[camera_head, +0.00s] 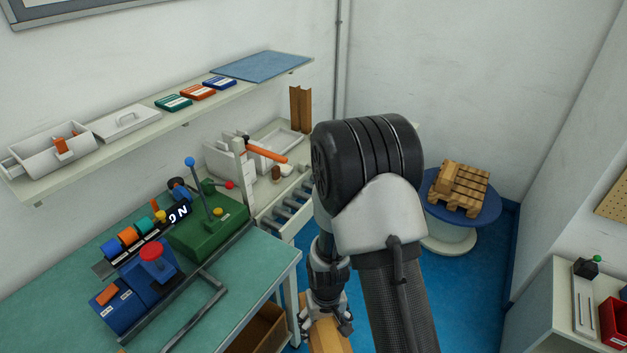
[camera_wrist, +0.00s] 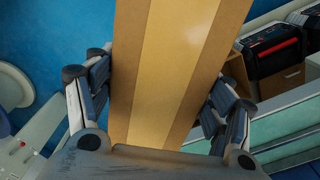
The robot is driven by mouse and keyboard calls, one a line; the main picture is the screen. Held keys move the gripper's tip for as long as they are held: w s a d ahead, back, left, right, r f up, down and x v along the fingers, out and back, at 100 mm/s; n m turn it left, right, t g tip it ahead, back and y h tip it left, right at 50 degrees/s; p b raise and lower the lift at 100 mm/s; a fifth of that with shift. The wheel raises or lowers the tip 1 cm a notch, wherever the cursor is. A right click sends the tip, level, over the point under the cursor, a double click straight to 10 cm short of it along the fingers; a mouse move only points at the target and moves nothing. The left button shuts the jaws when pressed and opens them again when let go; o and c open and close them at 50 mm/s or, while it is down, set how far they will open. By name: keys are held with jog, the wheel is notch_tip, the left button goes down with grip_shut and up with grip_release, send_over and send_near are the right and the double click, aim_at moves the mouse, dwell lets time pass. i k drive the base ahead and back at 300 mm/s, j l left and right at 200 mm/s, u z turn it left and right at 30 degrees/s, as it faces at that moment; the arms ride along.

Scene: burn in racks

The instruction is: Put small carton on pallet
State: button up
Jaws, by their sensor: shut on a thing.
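My gripper (camera_head: 325,318) is at the bottom middle of the head view, pointing down. It is shut on a tan carton (camera_head: 329,338), whose lower part is cut off by the frame. In the wrist view the carton (camera_wrist: 178,70) fills the middle, with a lighter strip along it and a gripper finger against each side. The wooden slatted pallet (camera_head: 469,197) lies on a round blue-topped stand at the right, well apart from my gripper. A tan block-like piece (camera_head: 449,178) shows on the pallet's left part.
A green-topped bench (camera_head: 60,285) with a green lever device (camera_head: 208,236) and blue units stands at left. A wall shelf (camera_head: 150,128) holds trays and coloured boxes. A white cabinet (camera_head: 560,300) stands at lower right. Blue floor (camera_head: 475,265) is open around the round stand (camera_head: 490,217).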

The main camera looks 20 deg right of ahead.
aim_at(472, 194)
jog(key=i+l+z, duration=0.25)
jog(key=z, duration=0.15)
jog(key=i+l+z, duration=0.5)
jog(key=i+z, duration=0.25)
jog(key=i+l+z, duration=0.1)
jog(key=z, duration=0.25)
jog(key=i+j+z, duration=0.1)
jog(key=i, duration=2.45)
